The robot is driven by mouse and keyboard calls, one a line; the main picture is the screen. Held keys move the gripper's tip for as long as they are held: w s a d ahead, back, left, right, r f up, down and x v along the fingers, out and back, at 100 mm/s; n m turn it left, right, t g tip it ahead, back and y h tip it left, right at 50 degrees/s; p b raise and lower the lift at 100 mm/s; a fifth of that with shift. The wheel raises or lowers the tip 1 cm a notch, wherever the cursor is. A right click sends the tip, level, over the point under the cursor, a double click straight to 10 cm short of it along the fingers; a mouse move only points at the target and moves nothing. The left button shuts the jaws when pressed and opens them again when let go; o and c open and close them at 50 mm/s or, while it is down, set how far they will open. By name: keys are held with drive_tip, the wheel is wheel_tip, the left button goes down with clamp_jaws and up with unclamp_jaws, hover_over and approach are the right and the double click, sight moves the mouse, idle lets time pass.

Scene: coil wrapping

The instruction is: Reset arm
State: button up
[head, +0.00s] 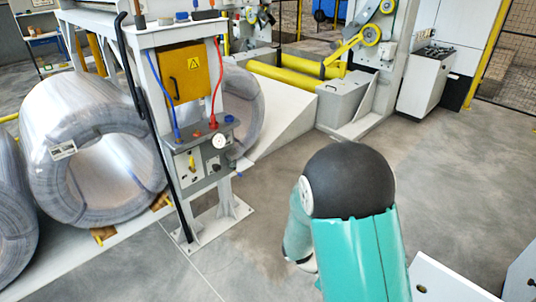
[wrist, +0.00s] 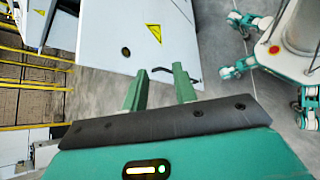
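In the wrist view my gripper (wrist: 160,69) has two green fingers that stand apart with a gap between them. The gripper is open, and nothing is clasped between the fingers. A small dark bent piece shows behind the fingertips; I cannot tell what it is. In the head view my teal arm with its black rounded joint rises at the lower right, bent, over the floor. The gripper itself is hidden in that view.
Large wrapped coils (head: 88,135) lie at the left beside a control post (head: 195,165) with a yellow box (head: 183,72). Yellow rollers (head: 270,88) are behind. Open grey floor (head: 440,175) lies right of the arm. A white cabinet (wrist: 118,30) stands ahead of the gripper.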

drive_tip(key=s+a+r+m+t+y, duration=0.2)
drive_tip(key=r+t+y, duration=0.1)
drive_tip(key=r, duration=0.6)
drive_tip(key=s+a+r+m+t+y, duration=0.2)
drive_tip(key=s+a+r+t+y, duration=0.1)
drive_tip(key=r, duration=0.6)
drive_tip(key=s+a+r+m+t+y, duration=0.2)
drive_tip(key=s+r+m+t+y, duration=0.1)
drive_tip(key=r, duration=0.5)
drive_tip(key=shift+a+r+y, duration=0.4)
drive_tip(key=shift+y, duration=0.4)
drive_tip(key=shift+s+d, duration=0.1)
drive_tip(key=shift+d, duration=0.1)
